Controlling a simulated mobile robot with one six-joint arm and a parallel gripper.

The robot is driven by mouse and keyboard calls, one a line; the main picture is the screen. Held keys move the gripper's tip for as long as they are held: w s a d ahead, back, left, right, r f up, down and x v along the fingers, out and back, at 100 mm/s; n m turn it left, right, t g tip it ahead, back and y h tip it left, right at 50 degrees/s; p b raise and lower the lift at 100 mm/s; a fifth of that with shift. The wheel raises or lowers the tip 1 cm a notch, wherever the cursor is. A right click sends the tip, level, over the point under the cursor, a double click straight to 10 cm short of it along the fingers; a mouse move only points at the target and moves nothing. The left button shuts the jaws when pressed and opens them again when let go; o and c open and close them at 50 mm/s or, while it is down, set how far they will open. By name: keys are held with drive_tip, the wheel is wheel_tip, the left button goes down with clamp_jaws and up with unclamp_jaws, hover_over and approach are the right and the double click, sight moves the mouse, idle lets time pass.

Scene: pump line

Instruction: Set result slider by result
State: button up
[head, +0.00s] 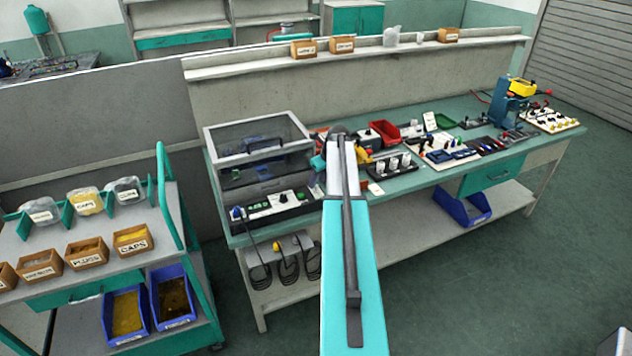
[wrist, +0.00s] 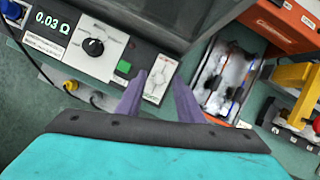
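In the wrist view, a tester panel (wrist: 95,48) carries a lit display (wrist: 50,28) reading 0.03 Ω, a black knob (wrist: 94,47) and a green button (wrist: 123,68). A small white plate with fine markings (wrist: 158,80) sits right of the button. It may hold the result slider, but the slider's position is too small to tell. My gripper (wrist: 158,82) is open, its two purple fingers apart with nothing visible between them. The plate shows beyond the fingertips. In the head view, the panel (head: 278,205) is at the bench's left front; my arm hides the gripper.
A clear-lidded box (head: 258,145) stands behind the panel. Right of it, the wrist view shows a tray with small parts (wrist: 228,78), an orange case (wrist: 280,22) and a yellow fixture (wrist: 296,88). A cart (head: 180,235) stands left of the bench.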

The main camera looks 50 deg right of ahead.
drive_tip(key=shift+w+f, duration=0.2)
drive_tip(key=shift+f, duration=0.3)
clamp_jaws()
drive_tip(key=shift+s, duration=0.1)
drive_tip(key=shift+s+a, duration=0.25)
drive_tip(key=shift+s, duration=0.25)
drive_tip(key=shift+s+a, duration=0.25)
drive_tip(key=shift+s, duration=0.25)
drive_tip(key=shift+f, duration=0.1)
unclamp_jaws()
drive_tip(key=shift+s, duration=0.1)
